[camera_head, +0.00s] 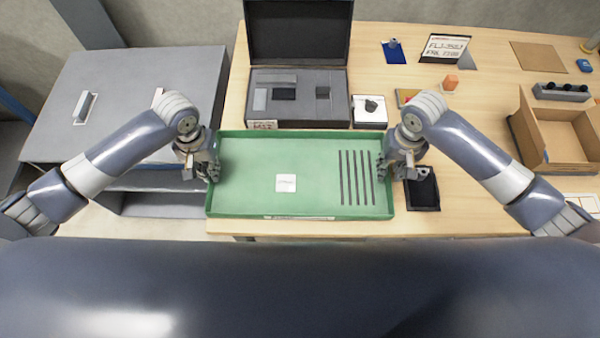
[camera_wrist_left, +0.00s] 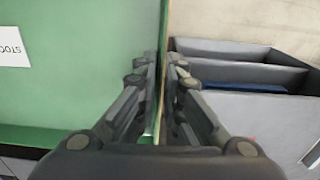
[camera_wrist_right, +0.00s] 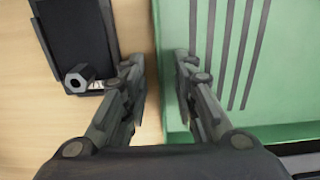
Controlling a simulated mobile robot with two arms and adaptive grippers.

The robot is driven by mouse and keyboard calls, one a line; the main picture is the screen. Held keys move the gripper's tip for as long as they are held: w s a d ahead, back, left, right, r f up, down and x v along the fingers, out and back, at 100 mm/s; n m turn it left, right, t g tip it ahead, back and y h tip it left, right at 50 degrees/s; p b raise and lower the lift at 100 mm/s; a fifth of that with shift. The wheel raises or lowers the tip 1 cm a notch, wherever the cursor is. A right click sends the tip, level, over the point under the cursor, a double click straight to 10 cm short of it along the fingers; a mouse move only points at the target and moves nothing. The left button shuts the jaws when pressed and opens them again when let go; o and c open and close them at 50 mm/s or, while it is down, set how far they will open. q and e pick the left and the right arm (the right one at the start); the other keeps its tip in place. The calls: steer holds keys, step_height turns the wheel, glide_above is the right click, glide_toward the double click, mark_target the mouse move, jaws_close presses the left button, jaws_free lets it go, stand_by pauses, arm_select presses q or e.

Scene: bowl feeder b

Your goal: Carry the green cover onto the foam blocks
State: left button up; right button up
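The green cover (camera_head: 250,165) looks like a shallow green tray with raised rims, a white label and several dark slots; it lies level near the table's front edge. My left gripper (camera_head: 214,170) is at its left rim. In the left wrist view the fingers (camera_wrist_left: 163,70) are close together on either side of that rim. My right gripper (camera_head: 383,166) is at the right rim. In the right wrist view its fingers (camera_wrist_right: 160,75) are apart, with the rim between them. I cannot make out the foam blocks for certain; grey foam (camera_head: 335,77) shows inside the open black case.
The open black case (camera_head: 300,30) stands just behind the cover. A white box (camera_head: 369,110) and a black tray (camera_head: 423,190) are close on the right. A cardboard box (camera_head: 562,135) is further right. A grey cabinet (camera_head: 130,75) adjoins the left side.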

steer(key=shift+f, duration=0.8)
steer(key=shift+c, duration=0.3)
jaws_close()
steer(key=shift+r, duration=0.1)
